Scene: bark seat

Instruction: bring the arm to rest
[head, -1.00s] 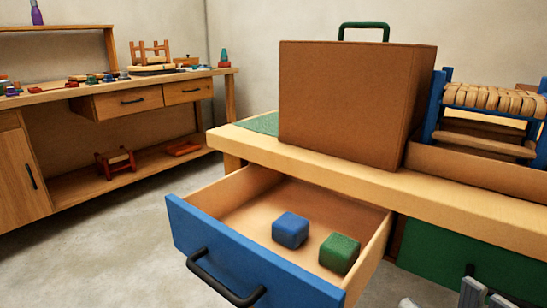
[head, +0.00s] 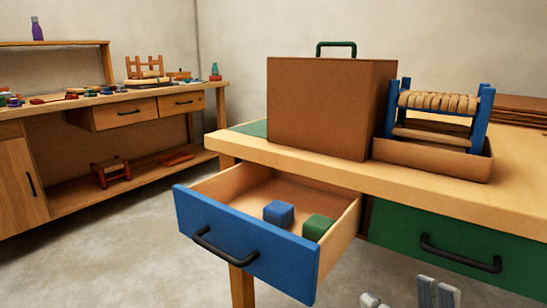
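Grey parts of a gripper, which I take to be my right gripper (head: 437,292), show at the bottom edge of the head view, right of the middle. They are below and to the right of the open blue-fronted drawer (head: 240,246), apart from it. Most of this gripper is cut off by the frame, and I cannot tell whether it is open or shut. I see nothing held in it. My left gripper is not in view. In the drawer lie a blue block (head: 279,213) and a green block (head: 317,228).
The drawer sticks out from the workbench (head: 450,207). On the bench stand a brown case (head: 318,110) with a green handle and a blue-ended wooden frame (head: 437,110) in a shallow box. A green drawer (head: 460,250) is shut. Another bench (head: 130,110) stands at the left; grey floor lies between.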

